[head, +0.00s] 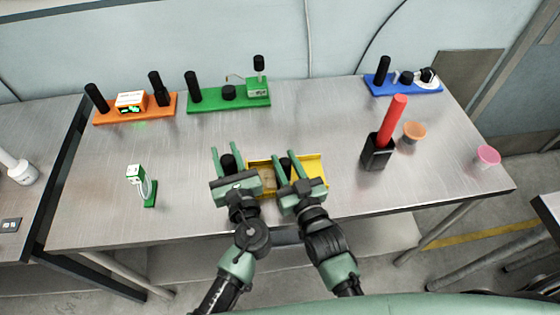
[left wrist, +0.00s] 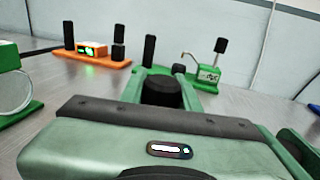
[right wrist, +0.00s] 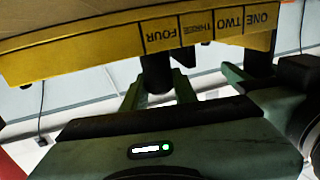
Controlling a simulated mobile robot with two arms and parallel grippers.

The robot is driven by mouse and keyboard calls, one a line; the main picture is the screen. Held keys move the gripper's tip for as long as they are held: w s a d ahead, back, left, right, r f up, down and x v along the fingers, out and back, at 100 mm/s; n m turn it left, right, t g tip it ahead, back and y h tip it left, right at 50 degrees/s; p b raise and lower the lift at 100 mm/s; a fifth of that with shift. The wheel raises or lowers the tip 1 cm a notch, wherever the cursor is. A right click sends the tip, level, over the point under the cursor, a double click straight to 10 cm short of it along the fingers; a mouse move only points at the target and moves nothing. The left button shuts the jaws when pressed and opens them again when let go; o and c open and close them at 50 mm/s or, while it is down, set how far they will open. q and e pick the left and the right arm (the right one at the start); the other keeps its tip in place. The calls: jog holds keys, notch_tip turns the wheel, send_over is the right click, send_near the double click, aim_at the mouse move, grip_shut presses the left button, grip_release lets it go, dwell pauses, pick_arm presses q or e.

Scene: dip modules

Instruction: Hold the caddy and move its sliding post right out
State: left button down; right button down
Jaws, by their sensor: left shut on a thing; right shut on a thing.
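The yellow caddy (head: 316,168) is at the front middle of the table, partly hidden by my grippers. In the right wrist view its yellow face (right wrist: 100,50) carries the labels ONE, TWO, THREE and FOUR. My left gripper (head: 227,152) is shut on a black post (head: 228,162) at the caddy's left end, whose top shows in the left wrist view (left wrist: 160,92). My right gripper (head: 284,158) is shut on another black post (head: 286,164), the sliding one by its place. It shows between the fingers (right wrist: 157,75), near the FOUR label.
Orange (head: 162,112), green (head: 215,105) and blue (head: 410,88) module boards stand along the back. A black holder with a red cylinder (head: 393,118), an orange cup (head: 414,131) and a pink cup (head: 487,155) are to the right. A small green-and-white device (head: 136,175) is left.

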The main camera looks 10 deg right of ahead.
jog(key=d, duration=0.6)
pick_arm(q)
jog(key=shift+a, duration=0.1)
pick_arm(e)
jog(key=shift+a, duration=0.1)
jog(key=c, duration=1.1)
grip_release()
jog(key=v, duration=1.2)
jog(key=shift+r, duration=0.1)
